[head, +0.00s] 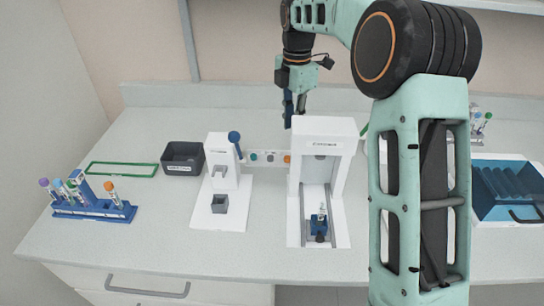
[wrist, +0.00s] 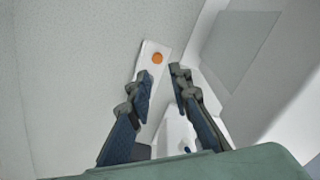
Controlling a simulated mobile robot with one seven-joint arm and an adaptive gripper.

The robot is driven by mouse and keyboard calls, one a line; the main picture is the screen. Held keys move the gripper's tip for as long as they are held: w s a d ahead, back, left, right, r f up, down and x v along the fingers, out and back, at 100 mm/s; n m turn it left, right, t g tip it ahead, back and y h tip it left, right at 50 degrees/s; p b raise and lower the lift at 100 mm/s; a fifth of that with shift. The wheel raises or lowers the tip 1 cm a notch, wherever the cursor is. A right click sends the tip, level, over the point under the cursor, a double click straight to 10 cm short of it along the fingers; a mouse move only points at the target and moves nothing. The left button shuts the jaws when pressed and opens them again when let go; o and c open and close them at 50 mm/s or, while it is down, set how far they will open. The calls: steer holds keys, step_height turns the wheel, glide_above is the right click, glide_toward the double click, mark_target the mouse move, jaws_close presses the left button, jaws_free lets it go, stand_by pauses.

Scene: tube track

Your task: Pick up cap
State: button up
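An orange round cap (wrist: 157,58) lies on a white strip (wrist: 150,49) in the wrist view, just beyond my fingertips. In the head view the orange cap (head: 287,159) is at the right end of the strip (head: 262,157), close to the larger white device. Green and blue round pieces sit further left on the strip. My gripper (wrist: 162,72) is open with nothing between its fingers. In the head view my gripper (head: 289,122) hangs pointing down above and behind the strip, apart from the cap.
A white device (head: 325,128) holding a tube stands right of the strip; a smaller white device (head: 222,170) stands left. A black bin (head: 183,158), green frame (head: 122,169) and blue tube rack (head: 92,207) are further left. A blue tray (head: 507,188) is at right.

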mark_target(287, 157)
steer(key=f, duration=0.7)
steer(key=a+f, duration=0.1)
steer(key=f, duration=0.3)
steer(key=shift+w+f, duration=0.15)
steer(key=c, duration=0.3)
